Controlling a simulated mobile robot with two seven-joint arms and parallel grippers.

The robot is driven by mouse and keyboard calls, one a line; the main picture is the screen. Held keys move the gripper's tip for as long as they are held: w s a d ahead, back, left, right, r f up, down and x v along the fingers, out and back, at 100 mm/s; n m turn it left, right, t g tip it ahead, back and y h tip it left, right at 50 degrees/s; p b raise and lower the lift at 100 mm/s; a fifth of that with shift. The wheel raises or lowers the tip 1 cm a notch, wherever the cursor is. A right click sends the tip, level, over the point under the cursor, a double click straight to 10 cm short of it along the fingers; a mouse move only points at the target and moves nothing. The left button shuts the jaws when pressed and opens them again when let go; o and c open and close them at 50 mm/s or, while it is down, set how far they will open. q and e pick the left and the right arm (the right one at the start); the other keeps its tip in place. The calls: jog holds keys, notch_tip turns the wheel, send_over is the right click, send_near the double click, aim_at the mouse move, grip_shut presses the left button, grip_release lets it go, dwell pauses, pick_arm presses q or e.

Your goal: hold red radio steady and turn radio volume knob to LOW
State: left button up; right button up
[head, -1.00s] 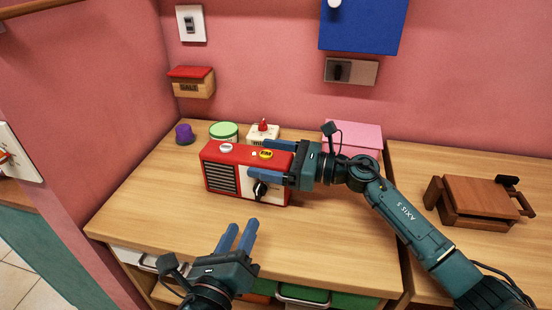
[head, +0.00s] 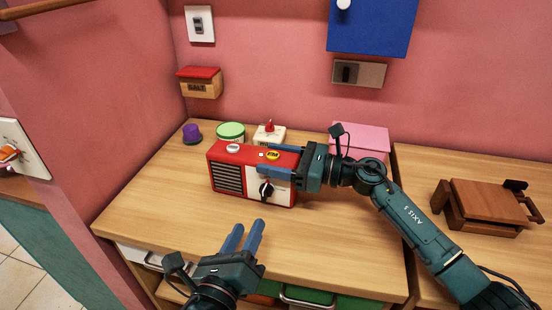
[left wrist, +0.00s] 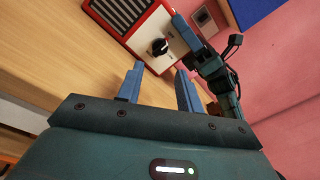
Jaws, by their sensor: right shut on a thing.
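The red radio (head: 227,160) stands on the wooden counter, with a dark speaker grille on its left and a white front panel on its right. Its black volume knob (head: 266,190) with a pale pointer is on that panel and also shows in the left wrist view (left wrist: 158,46). The knob's lettering is too small to read. My right gripper (head: 262,159) is shut on the radio's upper right part, one finger in front and one at the top. My left gripper (head: 248,224) is open and empty, in front of and below the knob; its spread fingers (left wrist: 160,70) point towards it.
Behind the radio stand a green-lidded tub (head: 231,131), a white box with a red top (head: 269,135) and a pink box (head: 360,139). A purple-topped item (head: 192,132) is at the left. A wooden rack (head: 482,203) stands right. The counter left of the radio is clear.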

pick_arm(q)
jog(key=shift+o, duration=1.3)
jog(key=shift+d+r, duration=0.2)
jog(key=shift+r, duration=0.15)
jog(key=d+r+m+g+h, duration=0.2)
jog(key=d+r, duration=0.3)
jog(key=r, duration=0.1)
jog(key=m+g+y, duration=0.2)
jog(key=m+y, duration=0.2)
jog(key=m, duration=0.1)
send_near(263, 192)
jog(key=x, duration=0.9)
jog(key=shift+w+f, duration=0.1)
jog(key=shift+w, duration=0.2)
jog(key=shift+c, duration=0.2)
